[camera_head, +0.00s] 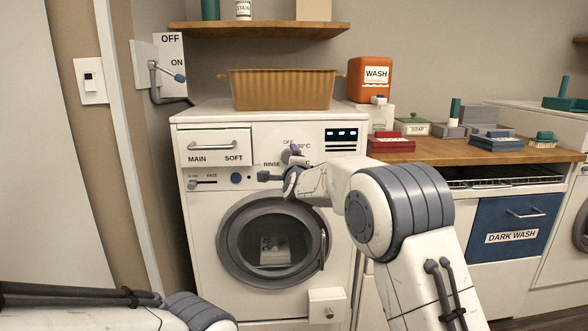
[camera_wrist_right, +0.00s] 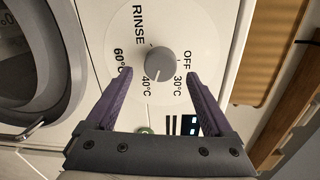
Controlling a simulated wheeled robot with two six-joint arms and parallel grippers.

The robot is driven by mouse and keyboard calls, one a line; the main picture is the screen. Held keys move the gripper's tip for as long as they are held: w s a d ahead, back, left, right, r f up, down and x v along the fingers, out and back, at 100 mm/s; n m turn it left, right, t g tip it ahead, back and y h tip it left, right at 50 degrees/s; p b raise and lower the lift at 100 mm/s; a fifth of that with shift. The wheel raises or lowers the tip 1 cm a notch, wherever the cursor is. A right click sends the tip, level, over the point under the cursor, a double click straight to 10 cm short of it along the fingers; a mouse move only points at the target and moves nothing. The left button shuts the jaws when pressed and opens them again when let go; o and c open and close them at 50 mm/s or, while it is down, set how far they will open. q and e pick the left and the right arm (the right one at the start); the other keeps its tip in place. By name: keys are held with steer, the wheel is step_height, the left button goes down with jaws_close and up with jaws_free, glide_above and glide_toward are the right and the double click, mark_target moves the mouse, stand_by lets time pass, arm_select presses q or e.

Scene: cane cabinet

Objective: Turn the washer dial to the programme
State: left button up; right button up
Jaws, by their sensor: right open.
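The washer (camera_head: 205,240) is white with a round glass door, seen left of centre in the head view. Its dial (camera_wrist_right: 158,64) is a round grey knob on a white disc marked OFF, 30°C, 40°C, 60°C and RINSE. A white mark on the knob points about toward 40°C. My right gripper (camera_wrist_right: 159,75) is open, with its two purple fingers either side of the knob and visible gaps. In the head view my right gripper (camera_head: 278,164) is at the control panel and mostly covers the dial. My left arm enters at lower left; its gripper is out of view.
Below the panel is the round door (camera_head: 232,250). A drawer marked MAIN and SOFT (camera_head: 213,147) is left of the dial, and a small display (camera_head: 341,135) is right. A tan basket (camera_head: 282,90) stands on top. A wooden counter (camera_head: 430,151) holds several boxes at right.

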steer(key=s, duration=0.8)
steer(key=shift+s+r, duration=0.2)
steer(key=shift+s, duration=0.1)
steer(key=shift+d, duration=0.1)
